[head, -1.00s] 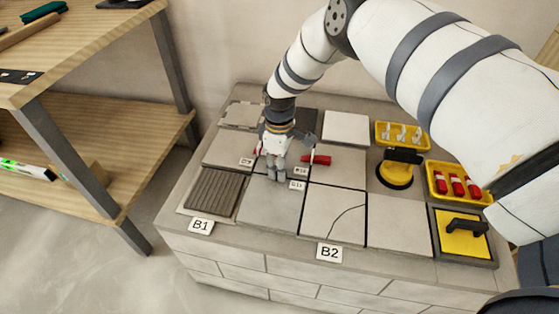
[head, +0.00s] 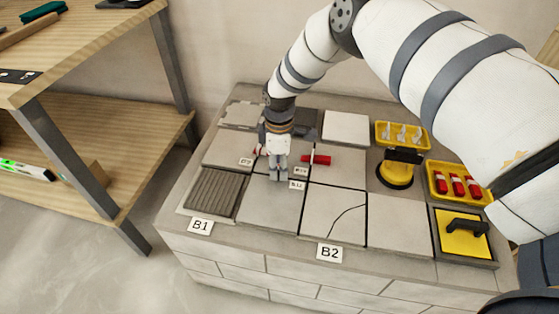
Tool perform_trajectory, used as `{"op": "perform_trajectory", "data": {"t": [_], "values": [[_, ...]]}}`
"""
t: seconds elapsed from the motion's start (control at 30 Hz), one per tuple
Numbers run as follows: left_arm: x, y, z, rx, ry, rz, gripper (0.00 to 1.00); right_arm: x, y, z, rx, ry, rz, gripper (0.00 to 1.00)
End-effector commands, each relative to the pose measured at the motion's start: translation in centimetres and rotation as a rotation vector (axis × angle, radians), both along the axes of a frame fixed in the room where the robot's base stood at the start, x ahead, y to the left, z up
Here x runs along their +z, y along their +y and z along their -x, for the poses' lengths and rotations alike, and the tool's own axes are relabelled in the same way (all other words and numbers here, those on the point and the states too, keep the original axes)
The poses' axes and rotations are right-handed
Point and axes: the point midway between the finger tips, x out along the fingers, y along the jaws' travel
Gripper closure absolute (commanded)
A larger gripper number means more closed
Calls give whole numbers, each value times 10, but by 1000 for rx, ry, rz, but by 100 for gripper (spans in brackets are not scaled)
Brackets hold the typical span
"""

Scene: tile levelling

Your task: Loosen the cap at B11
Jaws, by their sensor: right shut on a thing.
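My right gripper (head: 278,176) points straight down over the tiles, its fingers shut at the joint just left of the small B11 label (head: 297,185). The cap between the fingers is hidden by them. A red cap (head: 316,160) shows to the right, by another small label (head: 300,171). Part of another red piece (head: 257,151) shows to the left of the gripper, by a further label (head: 246,162). My left gripper is not in view.
Grey tiles cover the block top, one with a dark curved line (head: 345,217). Yellow trays hold white clips (head: 402,123) and red caps (head: 457,186). A yellow suction tool (head: 395,174) and a black-handled yellow board (head: 462,235) stand right. A wooden shelf (head: 95,155) is left.

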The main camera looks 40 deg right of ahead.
Motion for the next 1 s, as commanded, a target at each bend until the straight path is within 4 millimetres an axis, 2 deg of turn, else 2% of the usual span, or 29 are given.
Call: {"op": "perform_trajectory", "data": {"t": [0.03, 0.07, 0.13, 0.17, 0.4, 0.5, 0.57, 0.8, 0.9, 1.0], "values": [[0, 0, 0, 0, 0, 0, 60, 1, 0, -1, -1, -4, -1, 100], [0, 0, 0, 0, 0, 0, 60, 1, 0, -1, -1, -4, -1, 72], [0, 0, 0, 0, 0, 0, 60, 1, 0, -1, -1, -4, -1, 56], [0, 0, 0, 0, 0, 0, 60, 0, 0, -1, -1, -4, -1, 54], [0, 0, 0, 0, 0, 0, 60, 0, 0, 0, -1, -1, 0, 54], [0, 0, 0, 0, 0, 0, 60, 7, 0, -1, -1, -3, 0, 54], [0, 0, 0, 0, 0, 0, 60, 19, 0, -2, 0, -5, -1, 54], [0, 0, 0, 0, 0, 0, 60, 84, 0, -1, -1, -6, -1, 54], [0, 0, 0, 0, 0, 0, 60, 104, 0, -1, -1, -5, -1, 54], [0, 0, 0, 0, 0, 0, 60, 116, 0, -1, -1, -4, -1, 54]]}}
